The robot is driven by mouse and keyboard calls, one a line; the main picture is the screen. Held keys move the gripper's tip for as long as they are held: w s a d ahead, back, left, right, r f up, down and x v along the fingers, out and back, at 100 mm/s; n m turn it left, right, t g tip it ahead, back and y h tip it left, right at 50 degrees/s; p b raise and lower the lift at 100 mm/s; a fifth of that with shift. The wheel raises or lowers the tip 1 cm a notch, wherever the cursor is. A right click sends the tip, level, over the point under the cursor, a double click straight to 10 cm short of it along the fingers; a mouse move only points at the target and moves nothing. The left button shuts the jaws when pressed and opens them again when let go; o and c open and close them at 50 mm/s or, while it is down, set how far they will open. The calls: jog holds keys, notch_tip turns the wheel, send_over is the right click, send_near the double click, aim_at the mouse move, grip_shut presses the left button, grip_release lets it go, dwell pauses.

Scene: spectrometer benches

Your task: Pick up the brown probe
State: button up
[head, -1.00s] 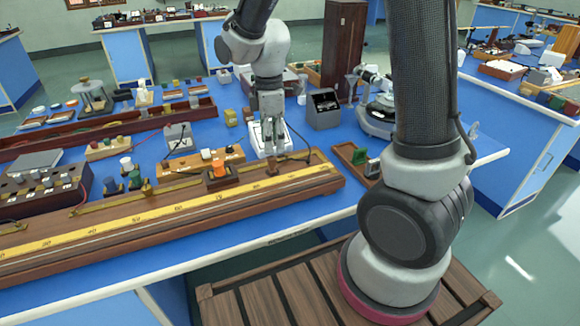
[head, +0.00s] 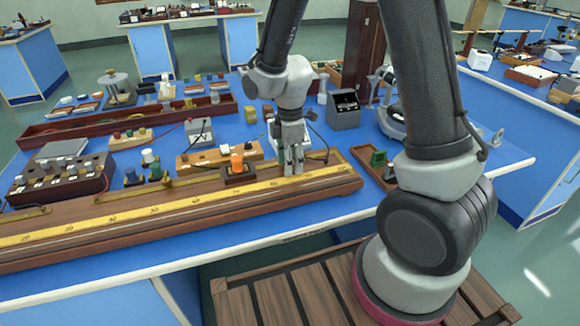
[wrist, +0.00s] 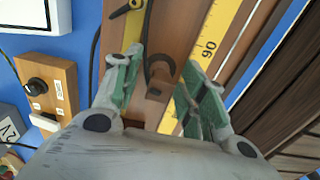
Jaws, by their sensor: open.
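My gripper (head: 293,171) is open and points down over the right part of the long wooden board with a yellow scale (head: 155,210). In the wrist view, its green-padded fingers (wrist: 161,72) stand apart on either side of a small brown piece (wrist: 155,92), which looks like the brown probe. A dark curved cable (wrist: 160,60) lies by it. The probe seems to rest on the board, close beneath the gripper; I see no finger touching it. In the head view the gripper hides the probe.
An orange-topped block (head: 237,164) stands on the board just left of my gripper. A wooden strip with terminals (head: 215,156) lies behind. A grey box (head: 343,110) stands behind right, and a wooden tray with a green piece (head: 378,160) lies to the right.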

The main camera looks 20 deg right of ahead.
jog(key=shift+c, duration=0.4)
grip_shut()
